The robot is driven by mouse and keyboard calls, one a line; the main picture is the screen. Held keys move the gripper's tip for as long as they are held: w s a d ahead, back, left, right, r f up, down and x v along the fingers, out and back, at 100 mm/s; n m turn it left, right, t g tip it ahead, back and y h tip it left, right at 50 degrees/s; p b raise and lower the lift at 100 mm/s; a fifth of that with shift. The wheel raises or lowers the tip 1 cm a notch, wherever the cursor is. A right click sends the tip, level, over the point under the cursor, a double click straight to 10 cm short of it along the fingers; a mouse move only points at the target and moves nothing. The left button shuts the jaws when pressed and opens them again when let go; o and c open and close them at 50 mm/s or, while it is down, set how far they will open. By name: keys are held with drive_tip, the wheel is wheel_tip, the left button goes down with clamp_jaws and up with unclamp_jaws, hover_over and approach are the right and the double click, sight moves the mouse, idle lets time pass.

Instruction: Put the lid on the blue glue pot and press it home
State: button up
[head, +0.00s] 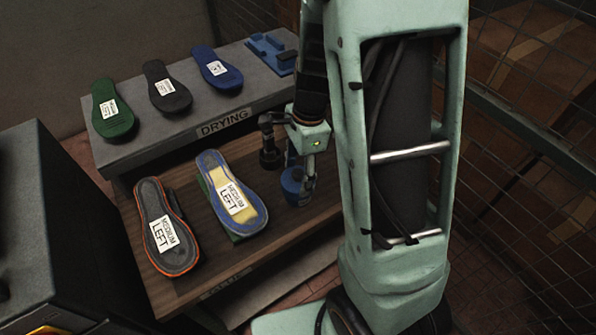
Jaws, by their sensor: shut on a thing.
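The blue glue pot (292,182) stands on the wooden lower shelf at the right end, beside my arm. My gripper (303,168) points down right over it, with a finger against the right side of the blue shape. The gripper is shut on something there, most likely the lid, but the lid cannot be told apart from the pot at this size. The arm and fingers hide part of the pot's top, so I cannot tell whether the lid is seated.
A dark upright tool or bottle (270,155) stands close left of the pot. Two soles, blue-yellow (232,195) and grey-orange (166,228), lie on the wooden shelf (190,280). The grey DRYING shelf (150,148) behind holds several soles and a blue rack (270,54).

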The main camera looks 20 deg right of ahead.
drive_tip(key=shift+s+f, duration=0.1)
drive_tip(key=o, duration=0.9)
drive_tip(key=shift+o, duration=0.7)
drive_tip(key=o, duration=0.4)
wheel_tip(320, 180, up, 7)
drive_tip(key=p, duration=0.6)
drive_tip(key=shift+p, duration=0.4)
